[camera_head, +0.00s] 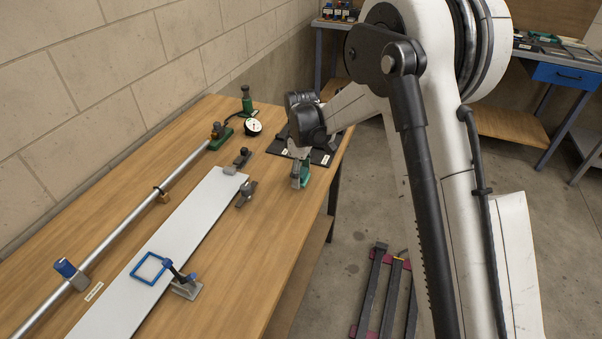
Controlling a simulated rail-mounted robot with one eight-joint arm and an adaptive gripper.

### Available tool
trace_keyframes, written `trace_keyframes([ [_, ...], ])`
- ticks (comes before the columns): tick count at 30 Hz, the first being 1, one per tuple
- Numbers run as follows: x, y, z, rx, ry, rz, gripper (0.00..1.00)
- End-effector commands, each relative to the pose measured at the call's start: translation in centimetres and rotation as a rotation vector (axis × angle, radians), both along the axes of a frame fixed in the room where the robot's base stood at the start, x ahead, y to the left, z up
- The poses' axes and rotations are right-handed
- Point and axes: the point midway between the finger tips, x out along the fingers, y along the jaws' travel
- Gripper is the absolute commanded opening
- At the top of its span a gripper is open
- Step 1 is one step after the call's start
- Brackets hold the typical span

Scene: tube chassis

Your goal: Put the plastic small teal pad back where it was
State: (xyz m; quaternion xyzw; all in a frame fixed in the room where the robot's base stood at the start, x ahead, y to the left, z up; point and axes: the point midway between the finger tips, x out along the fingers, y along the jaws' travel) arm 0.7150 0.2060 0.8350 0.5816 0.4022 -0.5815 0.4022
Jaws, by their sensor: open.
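My gripper (300,177) is at the far right part of the wooden table, low over the tabletop near its right edge. Its jaws are open, though the fingers look small and partly hidden from this side. A small teal patch (305,174) shows right at the fingers; it may be the teal pad, but I cannot tell its full shape or whether the fingers touch it. A dark mat (320,158) with small white labels lies just behind the gripper, partly covered by my arm.
A metal tube (130,227) runs along the left. A round dial gauge (253,127) stands behind. The table's right front is clear.

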Motion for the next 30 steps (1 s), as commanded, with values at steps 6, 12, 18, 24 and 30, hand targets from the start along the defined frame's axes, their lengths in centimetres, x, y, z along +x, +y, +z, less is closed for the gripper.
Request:
trace_keyframes([
  [6,0.0,0.0,0.4,0.0,0.0,0.0,0.61],
  [12,0.0,0.0,3.3,0.0,0.0,0.0,0.61],
  [18,0.0,0.0,7.5,0.0,0.0,0.0,0.61],
  [24,0.0,0.0,10.7,0.0,0.0,0.0,0.61],
  [30,0.0,0.0,12.2,0.0,0.0,0.0,0.61],
])
